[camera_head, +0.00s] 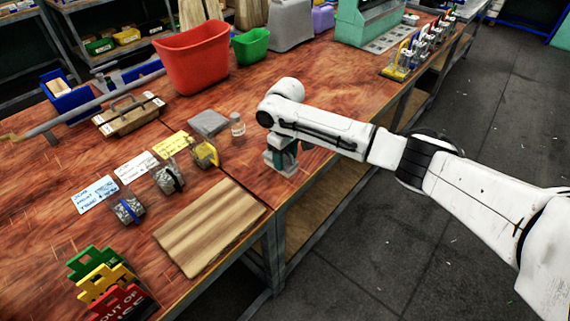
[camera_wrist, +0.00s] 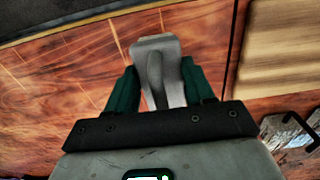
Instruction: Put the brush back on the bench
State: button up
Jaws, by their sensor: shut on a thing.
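My gripper (camera_head: 282,157) is low over the front edge of the wooden bench (camera_head: 334,91), right of the wooden board. In the wrist view its green fingers (camera_wrist: 161,80) are shut on a grey brush (camera_wrist: 154,46) with a rounded, raised handle. The brush's wide end points away from the gripper, with the reddish bench top (camera_wrist: 60,95) behind it. Its bristles are hidden. I cannot tell whether the brush touches the bench.
A striped wooden board (camera_head: 210,226) lies left of the gripper. A clear bottle (camera_head: 237,124), a grey folded cloth (camera_head: 208,123) and sample pieces with paper cards stand nearby. A red bin (camera_head: 193,57) is farther back. Bench top right of the gripper is clear.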

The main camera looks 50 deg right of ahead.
aim_at(285, 159)
jog(key=shift+w+d+f, duration=0.15)
jog(key=shift+w+f, duration=0.05)
jog(key=shift+f+p, duration=0.3)
jog(key=shift+f, duration=1.25)
jog(key=shift+f, duration=0.1)
jog(key=o, duration=1.3)
